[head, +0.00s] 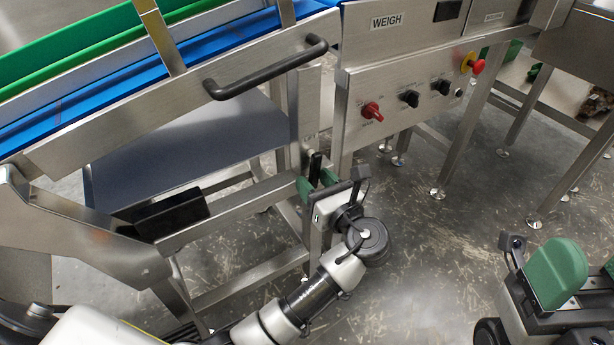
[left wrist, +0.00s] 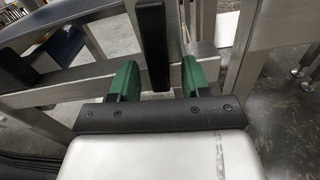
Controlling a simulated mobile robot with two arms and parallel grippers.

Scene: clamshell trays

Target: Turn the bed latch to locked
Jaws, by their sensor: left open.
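The bed latch (head: 314,166) is a black bar standing upright on the steel post at the right end of the conveyor bed. My left gripper (head: 316,184) is at the latch, its green fingers apart with the bar between them. The left wrist view shows the latch (left wrist: 152,48) upright between the open fingertips (left wrist: 158,76), with a gap on either side. I cannot tell whether a finger touches it. The small marking above the latch is unreadable. My right gripper (head: 584,268) is at the lower right, away from the latch, with its green fingers apart; its lower part is cut off.
A black grab handle (head: 266,68) sticks out above the latch. The WEIGH panel (head: 400,100) with a red knob (head: 372,111), black knobs and a red stop button (head: 477,66) is to the right. Steel legs and rails surround the latch. Open floor (head: 430,250) lies between my arms.

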